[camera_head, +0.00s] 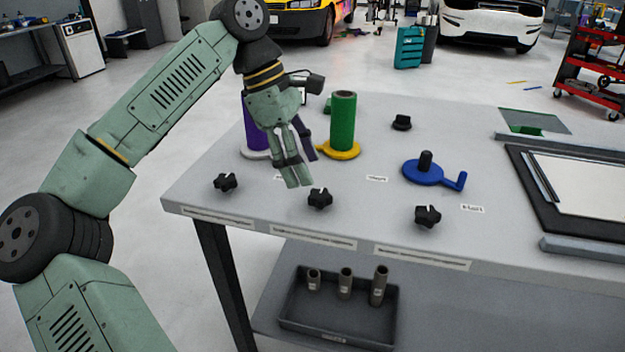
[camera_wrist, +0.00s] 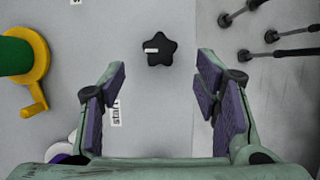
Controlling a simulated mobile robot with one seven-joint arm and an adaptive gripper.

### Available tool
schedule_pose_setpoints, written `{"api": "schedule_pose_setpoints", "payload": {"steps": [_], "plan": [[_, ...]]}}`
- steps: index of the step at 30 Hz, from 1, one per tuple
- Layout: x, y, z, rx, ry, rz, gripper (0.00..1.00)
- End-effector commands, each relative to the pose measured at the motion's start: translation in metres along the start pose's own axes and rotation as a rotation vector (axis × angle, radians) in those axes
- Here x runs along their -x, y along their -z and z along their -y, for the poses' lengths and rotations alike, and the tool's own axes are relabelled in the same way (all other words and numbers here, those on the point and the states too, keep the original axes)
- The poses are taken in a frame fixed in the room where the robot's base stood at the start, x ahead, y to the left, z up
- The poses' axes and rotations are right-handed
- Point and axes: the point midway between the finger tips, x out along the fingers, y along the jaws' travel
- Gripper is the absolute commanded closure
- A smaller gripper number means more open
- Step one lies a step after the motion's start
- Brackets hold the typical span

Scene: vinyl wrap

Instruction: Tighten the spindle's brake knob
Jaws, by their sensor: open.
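My gripper (camera_head: 303,168) is open and empty, above the table (camera_head: 370,205) near its front edge. In the wrist view a black star-shaped knob (camera_wrist: 159,48) with a white mark lies ahead of the open fingers (camera_wrist: 160,75), apart from them. It appears to be the middle front knob (camera_head: 320,199). Similar knobs stand at the front left (camera_head: 225,182) and front right (camera_head: 428,215). Behind are a green roll (camera_head: 342,122) on a yellow spindle base (camera_head: 340,150), a purple roll (camera_head: 257,130) partly hidden by my gripper, and a bare blue spindle (camera_head: 422,172) with a crank.
Another black knob-like piece (camera_head: 401,122) sits farther back. A framed panel (camera_head: 580,185) lies at the right of the table. A dark tray (camera_head: 345,333) with several cylinders is on the shelf below. The yellow crank (camera_wrist: 34,97) is left of my fingers in the wrist view.

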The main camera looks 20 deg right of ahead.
Motion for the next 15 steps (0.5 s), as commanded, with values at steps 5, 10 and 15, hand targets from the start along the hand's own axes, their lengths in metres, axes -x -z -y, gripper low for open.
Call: {"api": "schedule_pose_setpoints", "payload": {"steps": [5,10,15], "plan": [[0.036,-0.001,0.000,-0.001,-0.001,0.000,0.43],[0.057,-0.001,0.000,-0.001,-0.001,0.000,0.43],[0.063,0.000,0.000,-0.002,0.001,0.000,0.43]]}}
